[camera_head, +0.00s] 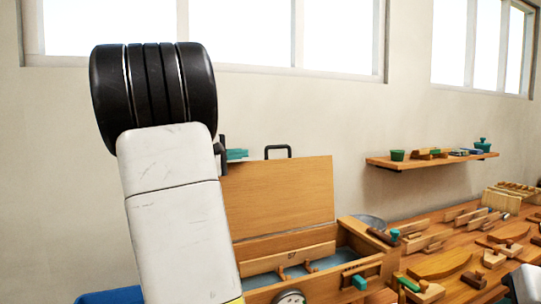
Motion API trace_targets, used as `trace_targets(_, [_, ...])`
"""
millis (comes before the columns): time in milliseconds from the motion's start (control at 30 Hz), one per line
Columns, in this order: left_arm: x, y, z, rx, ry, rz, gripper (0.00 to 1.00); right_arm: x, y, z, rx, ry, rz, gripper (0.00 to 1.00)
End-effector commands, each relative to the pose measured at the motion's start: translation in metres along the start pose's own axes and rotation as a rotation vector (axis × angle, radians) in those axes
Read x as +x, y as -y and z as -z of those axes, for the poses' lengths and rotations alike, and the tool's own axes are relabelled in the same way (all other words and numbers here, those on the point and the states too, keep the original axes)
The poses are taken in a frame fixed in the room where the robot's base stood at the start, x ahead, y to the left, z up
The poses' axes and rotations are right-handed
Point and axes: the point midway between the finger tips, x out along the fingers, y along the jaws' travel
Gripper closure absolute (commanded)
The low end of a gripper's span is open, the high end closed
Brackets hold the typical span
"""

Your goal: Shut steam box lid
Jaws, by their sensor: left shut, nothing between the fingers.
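The steam box (358,236) is a wooden box at lower centre, behind my left arm. Its wooden lid (278,193) stands open, close to upright at the back, with a black handle (278,148) on its top edge. My white and black left arm covers the box's left part and the lid's left edge. A small dark part of my left gripper (221,155) shows beside the lid's upper left corner; it is shut and empty. Whether it touches the lid is hard to tell. My right gripper is not in view.
A wooden bench (455,258) with several wooden tools and parts extends right of the box. A round gauge (290,298) shows at the box's front. A wall shelf (430,160) holds small items. The wall above the lid is clear.

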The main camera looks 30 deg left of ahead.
Motion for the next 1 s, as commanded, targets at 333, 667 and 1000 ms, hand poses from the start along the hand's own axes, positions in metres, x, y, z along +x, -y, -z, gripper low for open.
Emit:
trace_targets(333, [0.061,0.001,-0.002,-0.001,0.004,0.001,1.0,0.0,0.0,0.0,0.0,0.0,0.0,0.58])
trace_targets(667, [0.076,0.0,-0.002,0.0,0.003,0.001,1.0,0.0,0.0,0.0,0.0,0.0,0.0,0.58])
trace_targets(1000, [0.074,0.0,-0.003,0.0,0.003,0.001,1.0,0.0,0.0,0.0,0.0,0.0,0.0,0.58])
